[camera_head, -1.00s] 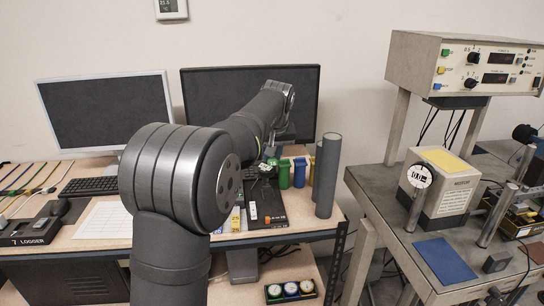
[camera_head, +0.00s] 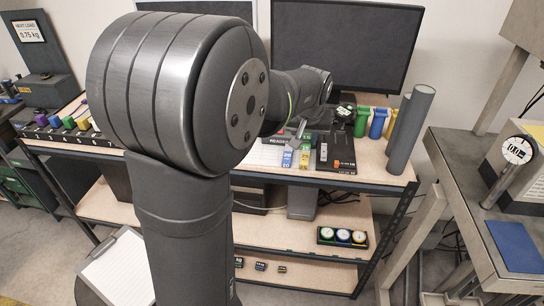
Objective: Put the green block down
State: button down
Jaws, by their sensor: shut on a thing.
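My gripper (camera_head: 300,129) is small and partly hidden behind my own arm, over the front part of the desk. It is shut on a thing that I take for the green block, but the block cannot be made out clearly. I cannot tell whether the held thing touches the surface below. Blue and yellow labelled pieces (camera_head: 288,157) lie just below the gripper on the desk (camera_head: 395,175).
A black device (camera_head: 322,152) lies right of the gripper. Green, blue and yellow bins (camera_head: 378,123) and grey cylinders (camera_head: 410,130) stand further right. A monitor (camera_head: 345,45) is behind. At left is a numbered rack of coloured blocks (camera_head: 68,123). A lower shelf holds round gauges (camera_head: 342,236).

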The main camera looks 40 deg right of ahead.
jog(key=shift+w+a+f, duration=0.1)
jog(key=shift+a+f, duration=0.35)
jog(key=shift+a, duration=0.25)
send_over(271, 160)
jog(key=a, duration=0.1)
jog(key=f, duration=0.6)
jog(key=shift+s+f, duration=0.4)
jog(key=shift+f, duration=2)
jog(key=shift+f, duration=0.1)
jog(key=c, duration=1.2)
grip_release()
jog(key=shift+o, duration=0.2)
jog(key=v, duration=1.2)
